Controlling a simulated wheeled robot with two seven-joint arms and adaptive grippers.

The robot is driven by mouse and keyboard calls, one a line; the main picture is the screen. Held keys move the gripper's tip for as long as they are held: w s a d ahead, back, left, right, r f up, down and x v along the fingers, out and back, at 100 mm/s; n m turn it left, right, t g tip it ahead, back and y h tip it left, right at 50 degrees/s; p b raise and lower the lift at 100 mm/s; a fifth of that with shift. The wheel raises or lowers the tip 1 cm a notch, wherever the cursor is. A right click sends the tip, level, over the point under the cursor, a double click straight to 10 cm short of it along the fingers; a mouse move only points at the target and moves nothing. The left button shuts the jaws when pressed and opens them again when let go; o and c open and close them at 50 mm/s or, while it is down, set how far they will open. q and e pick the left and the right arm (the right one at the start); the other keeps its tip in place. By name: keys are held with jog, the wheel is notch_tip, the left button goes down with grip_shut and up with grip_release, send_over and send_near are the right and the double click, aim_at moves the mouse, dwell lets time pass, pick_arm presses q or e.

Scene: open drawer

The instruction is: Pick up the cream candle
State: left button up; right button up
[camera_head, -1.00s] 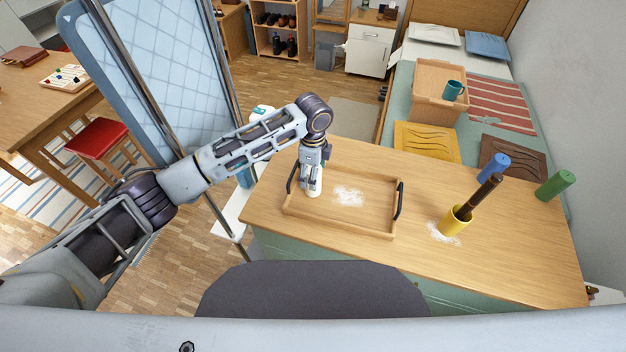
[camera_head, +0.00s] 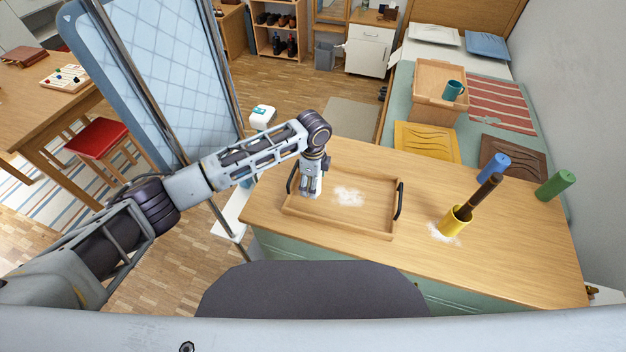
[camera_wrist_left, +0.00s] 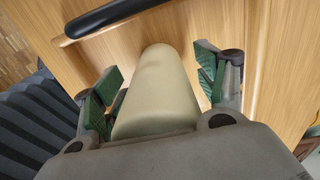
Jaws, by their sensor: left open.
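The cream candle (camera_wrist_left: 160,90) shows in the left wrist view as a pale cylinder, between the two green-padded fingers of my left gripper (camera_wrist_left: 155,92). The fingers are open, with a small gap on the right side of the candle; the left finger lies close to it. In the head view my left gripper (camera_head: 310,190) points down into the left end of the wooden tray (camera_head: 365,229). There the gripper hides most or all of the candle. My right gripper is not in view.
Blue (camera_head: 493,168) and green (camera_head: 556,185) cylinders stand further right. The tray has dark handles (camera_head: 399,201).

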pick_arm(q)
jog(key=c, duration=1.1)
jog(key=shift+c, duration=0.2)
jog(key=shift+r, duration=5.05)
